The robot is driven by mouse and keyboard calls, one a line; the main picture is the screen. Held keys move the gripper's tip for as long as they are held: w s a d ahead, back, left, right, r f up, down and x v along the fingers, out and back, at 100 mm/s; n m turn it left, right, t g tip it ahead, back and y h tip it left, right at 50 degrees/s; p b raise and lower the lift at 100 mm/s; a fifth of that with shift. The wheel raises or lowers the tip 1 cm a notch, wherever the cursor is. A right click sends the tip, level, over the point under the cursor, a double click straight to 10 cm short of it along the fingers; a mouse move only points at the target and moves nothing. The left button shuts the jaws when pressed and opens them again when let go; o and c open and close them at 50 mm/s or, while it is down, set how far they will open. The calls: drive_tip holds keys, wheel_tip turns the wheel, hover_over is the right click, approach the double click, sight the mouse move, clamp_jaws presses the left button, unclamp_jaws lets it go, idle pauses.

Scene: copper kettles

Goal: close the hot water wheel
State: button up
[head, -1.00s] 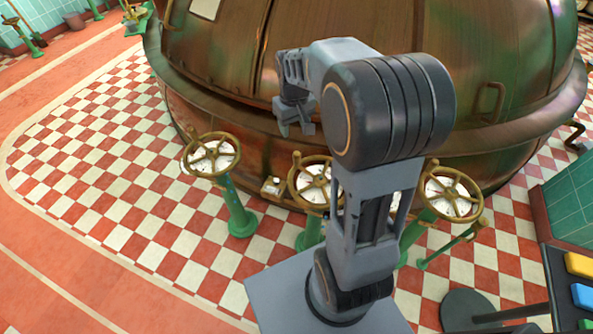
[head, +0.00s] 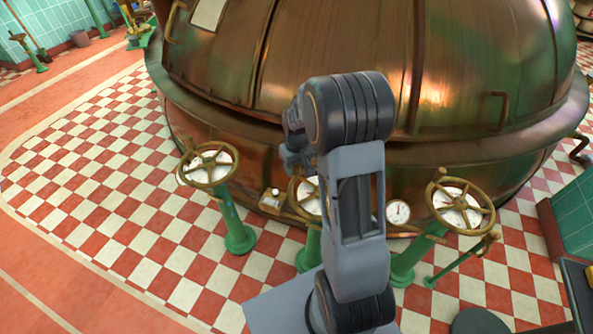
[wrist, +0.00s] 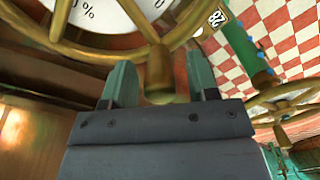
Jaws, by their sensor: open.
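Three brass handwheels with white dials stand on green posts: a left wheel (head: 208,181), a middle wheel (head: 293,203) partly hidden behind my arm, and a right wheel (head: 483,222). I cannot tell from labels which is hot water. In the wrist view my gripper (wrist: 161,68) is open, its two green-grey fingers on either side of a brass knob (wrist: 160,75) standing out from a near wheel rim (wrist: 90,52). Contact with the knob is unclear. In the head view my gripper is mostly hidden by my arm, near the middle wheel.
The large copper kettle (head: 345,55) rises close behind the wheels. A small round gauge (head: 398,212) sits at its base, right of my arm. A green-tiled block (head: 577,205) stands at right. Checkered floor (head: 110,190) is free at left.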

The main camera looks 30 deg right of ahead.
drive_tip(key=shift+f, duration=0.6)
clamp_jaws()
